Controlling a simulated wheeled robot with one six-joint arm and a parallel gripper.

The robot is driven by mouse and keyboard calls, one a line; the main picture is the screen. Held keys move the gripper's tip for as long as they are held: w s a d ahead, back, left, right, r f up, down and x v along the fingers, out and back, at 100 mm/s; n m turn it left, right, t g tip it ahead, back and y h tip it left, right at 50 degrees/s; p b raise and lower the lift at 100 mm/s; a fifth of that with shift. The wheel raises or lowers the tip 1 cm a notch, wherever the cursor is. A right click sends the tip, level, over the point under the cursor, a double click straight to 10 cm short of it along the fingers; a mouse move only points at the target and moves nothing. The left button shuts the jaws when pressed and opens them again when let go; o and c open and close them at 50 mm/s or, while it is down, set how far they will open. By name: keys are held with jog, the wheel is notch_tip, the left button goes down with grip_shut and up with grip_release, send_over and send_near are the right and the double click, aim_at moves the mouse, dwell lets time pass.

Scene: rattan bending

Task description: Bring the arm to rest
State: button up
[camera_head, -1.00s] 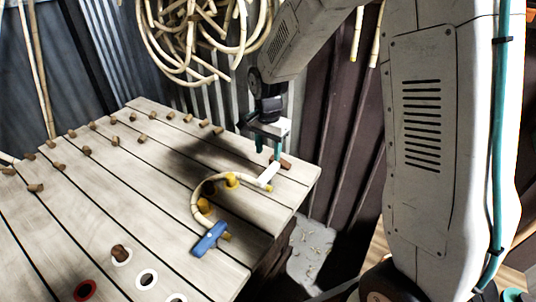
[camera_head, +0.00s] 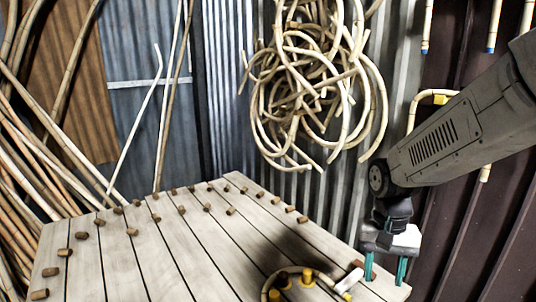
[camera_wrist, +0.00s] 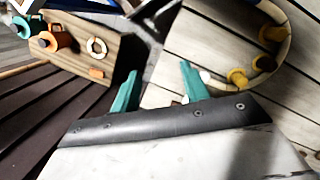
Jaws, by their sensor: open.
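My gripper (camera_head: 386,268) hangs fingers-down over the right edge of the slatted table (camera_head: 215,262). Its two green fingers are apart, with nothing visible between them. In the wrist view the spread fingers (camera_wrist: 160,88) also look empty. A bent rattan cane (camera_head: 271,279) curves by yellow pegs (camera_head: 307,277) on the table, left of my gripper. A white sleeve (camera_head: 349,280) is at the cane's right end, close to the left finger; the gap is hard to judge. The wrist view shows part of the curved cane (camera_wrist: 286,40) and its yellow pegs (camera_wrist: 238,77).
Coiled rattan (camera_head: 312,85) hangs on the corrugated wall behind, and long canes (camera_head: 60,150) lean at the left. In the wrist view a wooden board (camera_wrist: 110,60) with spools (camera_wrist: 60,38) is at the left.

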jog(key=s+d+r+n+t, duration=0.1)
jog(key=s+r+n, duration=0.1)
jog(key=s+r, duration=0.3)
jog(key=s+d+r+n+t, duration=0.1)
jog(key=s+r, duration=0.5)
jog(key=s, duration=0.6)
jog(key=shift+s+r+n+t, duration=0.2)
jog(key=shift+s+n+t, duration=0.2)
jog(key=shift+t, duration=0.2)
